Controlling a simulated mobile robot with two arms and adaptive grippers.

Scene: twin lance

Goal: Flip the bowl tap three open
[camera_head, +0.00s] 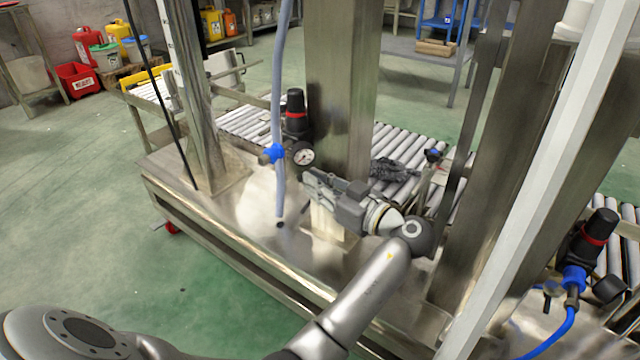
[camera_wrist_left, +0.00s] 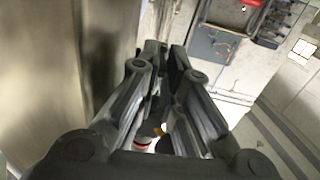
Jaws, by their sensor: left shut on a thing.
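My left gripper (camera_head: 314,183) is beside the steel column in the head view, its fingers pointing left. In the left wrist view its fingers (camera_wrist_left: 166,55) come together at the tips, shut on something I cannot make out. A blue tap (camera_head: 271,154) sits left of and above the fingertips, next to a round gauge (camera_head: 303,155) and a black regulator with a red ring (camera_head: 295,112). A second blue fitting (camera_head: 434,155) shows beyond the column. I cannot tell which is bowl tap three, and no number is readable. My right gripper is not in view.
A grey-blue hose (camera_head: 279,100) hangs just left of the gripper. The steel column (camera_head: 342,80) stands behind it. A roller conveyor (camera_head: 405,150) runs behind. Another regulator (camera_head: 592,240) with a blue hose (camera_head: 560,330) stands at the right.

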